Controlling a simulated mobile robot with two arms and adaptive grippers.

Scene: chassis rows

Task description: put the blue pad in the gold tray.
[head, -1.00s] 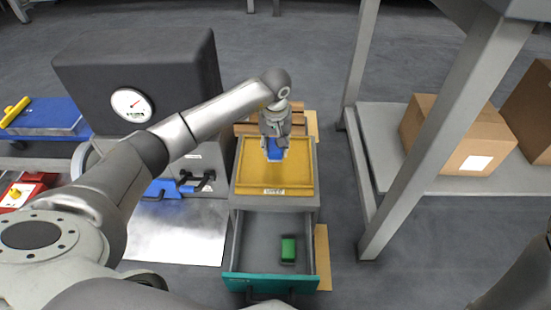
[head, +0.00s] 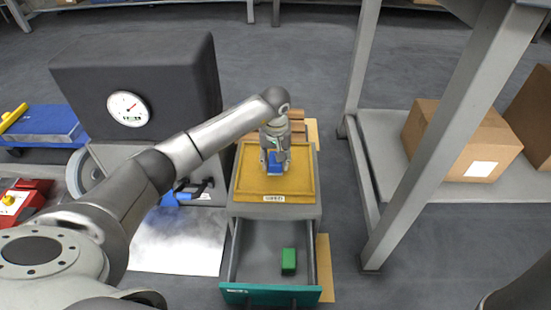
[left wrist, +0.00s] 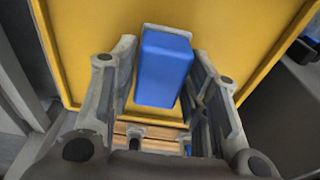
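The blue pad (head: 277,168) is between the fingertips of my left gripper (head: 275,161), over the middle of the gold tray (head: 248,187). In the left wrist view the pad (left wrist: 164,70) has a pale grey edge at its upper end. The fingertips of my left gripper (left wrist: 165,50) are close against both its sides, and they look shut on it. I cannot tell whether the pad touches the tray floor. The gold tray, with a white label on its near rim, sits on a grey drawer cabinet. My right gripper is not in view.
Below the tray a drawer with a teal front (head: 270,294) is pulled open, with a green block (head: 289,261) inside. A dark box with a gauge (head: 129,109) stands left. A grey rack with cardboard boxes (head: 460,138) stands right.

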